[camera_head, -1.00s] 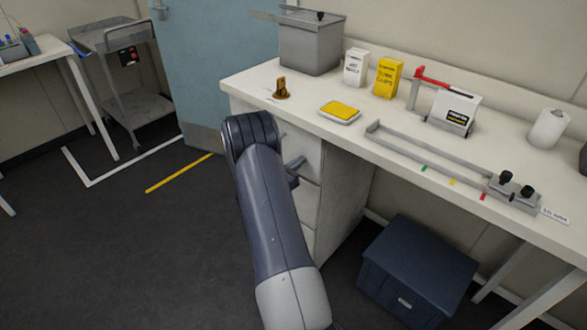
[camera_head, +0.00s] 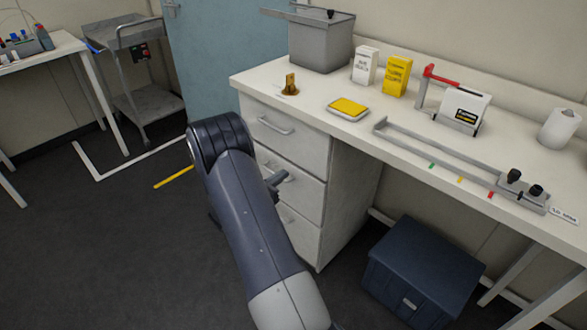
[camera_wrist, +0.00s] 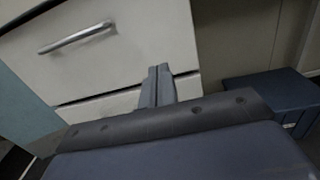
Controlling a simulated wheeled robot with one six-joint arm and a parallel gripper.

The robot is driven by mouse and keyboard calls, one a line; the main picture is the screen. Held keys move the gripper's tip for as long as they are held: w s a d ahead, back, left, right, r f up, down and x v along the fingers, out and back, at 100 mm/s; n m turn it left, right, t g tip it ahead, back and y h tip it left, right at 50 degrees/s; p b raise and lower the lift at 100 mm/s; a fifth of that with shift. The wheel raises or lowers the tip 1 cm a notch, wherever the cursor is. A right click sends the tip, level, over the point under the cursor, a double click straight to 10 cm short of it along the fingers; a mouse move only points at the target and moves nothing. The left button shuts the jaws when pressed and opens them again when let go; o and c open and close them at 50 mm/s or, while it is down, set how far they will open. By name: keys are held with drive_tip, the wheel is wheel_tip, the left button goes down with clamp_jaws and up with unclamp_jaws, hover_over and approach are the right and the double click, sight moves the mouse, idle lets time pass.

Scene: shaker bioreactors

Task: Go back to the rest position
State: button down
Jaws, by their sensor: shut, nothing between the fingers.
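My gripper shows in the wrist view (camera_wrist: 157,85), with its two fingers closed together and nothing between them. It points toward the white drawer front (camera_wrist: 125,50), and I cannot tell the exact gap. In the head view only a small part of my gripper (camera_head: 277,179) shows at the right of my arm, in front of the drawers (camera_head: 285,175) under the bench. My arm hides the rest of it.
The white bench (camera_head: 300,98) carries a grey bin (camera_head: 320,42), two boxes, a yellow pad (camera_head: 347,107) and a metal rail fixture (camera_head: 450,160). A dark blue box (camera_head: 420,270) stands on the floor under it. A trolley (camera_head: 135,70) stands at the left. The left floor is mostly clear.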

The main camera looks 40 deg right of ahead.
sight(311, 154)
drive_tip(key=shift+s+a, duration=0.1)
drive_tip(key=shift+a, duration=1.15)
drive_tip(key=d, duration=0.9)
drive_tip(key=w+d+p, duration=0.1)
drive_tip(key=d, duration=0.4)
drive_tip(key=shift+d, duration=0.1)
drive_tip(key=shift+r, duration=0.2)
